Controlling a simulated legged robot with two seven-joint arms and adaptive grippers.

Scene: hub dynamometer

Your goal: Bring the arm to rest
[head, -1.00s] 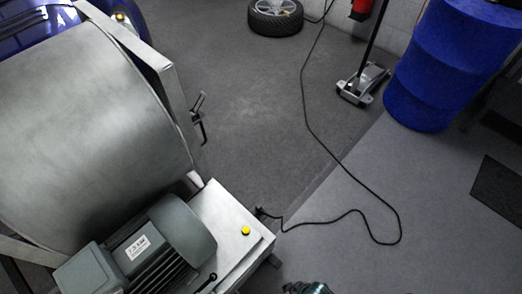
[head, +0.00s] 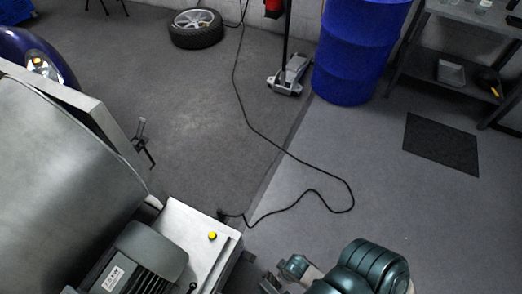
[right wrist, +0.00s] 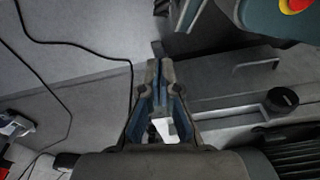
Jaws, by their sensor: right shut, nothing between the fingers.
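My right arm comes in at the bottom of the head view, dark teal and partly cut off. My right gripper (head: 272,281) is at its left end, low in the picture, right of the dynamometer's metal base (head: 190,231). In the right wrist view the two fingers of the right gripper (right wrist: 158,64) meet at their tips, with nothing held. A metal housing edge and a dark round knob (right wrist: 281,100) lie to the right of the fingers there. My left gripper is in neither view.
The large drum (head: 60,165) and green-grey motor (head: 135,262) fill the left. A black cable (head: 290,157) crosses the floor. A wheel (head: 195,28), floor jack (head: 289,75), blue barrel (head: 350,50), shelf (head: 455,65) and dark mat (head: 441,144) stand farther off.

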